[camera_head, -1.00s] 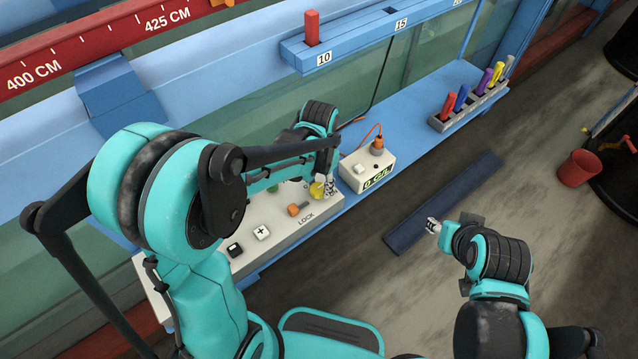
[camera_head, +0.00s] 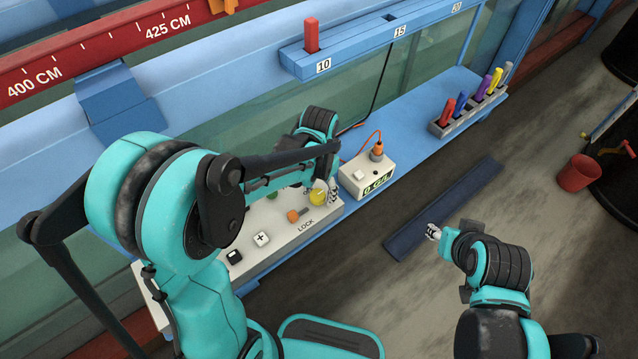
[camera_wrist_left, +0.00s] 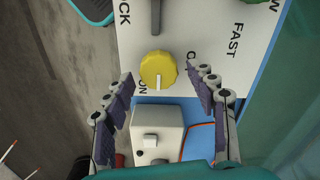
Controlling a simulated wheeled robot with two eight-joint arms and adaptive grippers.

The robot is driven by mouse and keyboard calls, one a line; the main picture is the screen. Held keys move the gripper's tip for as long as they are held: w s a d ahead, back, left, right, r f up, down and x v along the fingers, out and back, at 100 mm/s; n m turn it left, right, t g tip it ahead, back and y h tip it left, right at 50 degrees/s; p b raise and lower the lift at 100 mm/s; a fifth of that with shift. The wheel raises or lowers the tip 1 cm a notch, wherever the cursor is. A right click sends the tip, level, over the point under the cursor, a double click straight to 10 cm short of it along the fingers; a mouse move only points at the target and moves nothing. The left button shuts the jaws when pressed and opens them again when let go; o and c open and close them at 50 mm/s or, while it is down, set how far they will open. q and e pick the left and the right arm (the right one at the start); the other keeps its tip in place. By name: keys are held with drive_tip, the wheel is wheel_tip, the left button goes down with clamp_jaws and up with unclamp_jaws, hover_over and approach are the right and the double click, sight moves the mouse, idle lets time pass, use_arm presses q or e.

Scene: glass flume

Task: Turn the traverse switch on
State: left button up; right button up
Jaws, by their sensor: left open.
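The likely traverse switch is a round yellow knob (camera_head: 318,196) at the right end of the pale control panel (camera_head: 275,222).
A white box with an orange plug (camera_head: 376,152) stands just beyond the knob. An orange lock lever (camera_head: 293,216), a white plus button (camera_head: 261,239) and a black button (camera_head: 234,256) share the panel. Coloured pegs (camera_head: 462,104) stand in a rack farther right.

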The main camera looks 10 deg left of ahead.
sight(318, 193)
use_arm(q)
wheel_tip(318, 193, up, 12)
idle(0.4)
drive_tip(key=shift+f, duration=0.1)
drive_tip(key=shift+s+a, duration=0.1)
